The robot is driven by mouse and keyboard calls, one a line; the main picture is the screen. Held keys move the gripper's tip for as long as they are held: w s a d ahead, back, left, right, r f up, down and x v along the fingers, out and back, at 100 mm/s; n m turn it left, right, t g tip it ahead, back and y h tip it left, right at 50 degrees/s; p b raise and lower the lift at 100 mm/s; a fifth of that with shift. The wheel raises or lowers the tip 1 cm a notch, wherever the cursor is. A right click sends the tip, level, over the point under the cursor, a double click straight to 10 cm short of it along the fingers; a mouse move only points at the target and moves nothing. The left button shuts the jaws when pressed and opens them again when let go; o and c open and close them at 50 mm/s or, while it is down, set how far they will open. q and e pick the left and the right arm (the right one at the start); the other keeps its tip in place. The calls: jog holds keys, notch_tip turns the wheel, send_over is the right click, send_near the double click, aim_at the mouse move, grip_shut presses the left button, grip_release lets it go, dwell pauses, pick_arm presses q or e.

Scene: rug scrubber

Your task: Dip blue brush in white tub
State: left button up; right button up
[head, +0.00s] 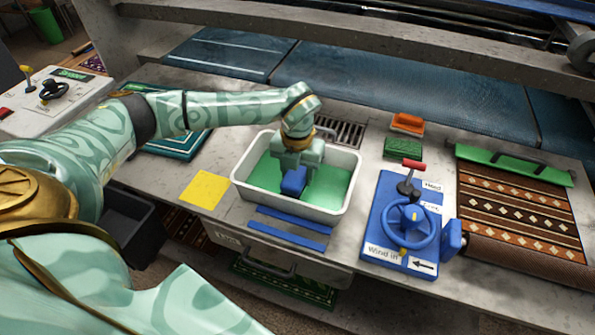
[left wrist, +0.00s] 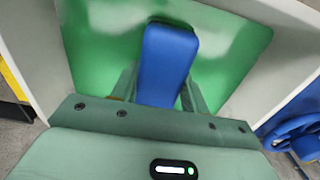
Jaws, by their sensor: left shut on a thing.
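The white tub (head: 241,184) stands on the worktop and holds green liquid (head: 331,187). The blue brush (head: 293,181) is inside the tub's outline, over or at the green liquid. My left gripper (head: 299,172) is shut on the blue brush and points down into the tub. In the left wrist view the brush (left wrist: 168,62) lies between the fingers with green liquid (left wrist: 100,45) around it. The brush's underside is hidden, so I cannot tell how deep it sits. My right gripper is not in view.
A yellow square (head: 203,189) lies left of the tub, and blue strips (head: 290,228) lie in front. A blue panel (head: 385,215) with a wheel and red-topped lever stands right. Orange (head: 408,123) and green (head: 403,148) blocks lie behind. A patterned rug (head: 520,205) is far right.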

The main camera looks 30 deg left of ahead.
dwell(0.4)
pick_arm(q)
notch_tip(320, 180, up, 12)
jog(key=p, duration=1)
jog(key=shift+f, duration=0.25)
